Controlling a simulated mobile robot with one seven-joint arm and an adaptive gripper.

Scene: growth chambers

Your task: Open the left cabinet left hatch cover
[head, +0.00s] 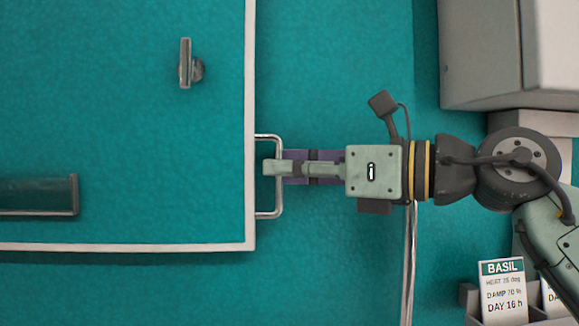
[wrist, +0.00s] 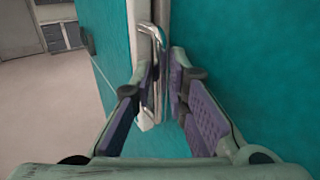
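The hatch cover (head: 125,120) is a teal panel with a white edge on the left of the head view. A silver bracket handle (head: 281,205) stands upright at its right edge. My gripper (head: 272,168) reaches in from the right, with one finger crossing in front of the handle's bar. In the wrist view, the handle (wrist: 159,45) runs between the purple-padded fingers of my gripper (wrist: 163,75). The fingertips converge closely on both sides of the bar and appear shut on it. The exact contact is partly hidden. The cover looks flush in the head view.
A small metal latch (head: 186,64) and a dark slot-like bar (head: 40,196) are on the cover. A grey box (head: 505,50) hangs at the upper right. A BASIL card (head: 502,290) stands in a holder at the lower right. Pale open floor (wrist: 45,115) shows at left in the wrist view.

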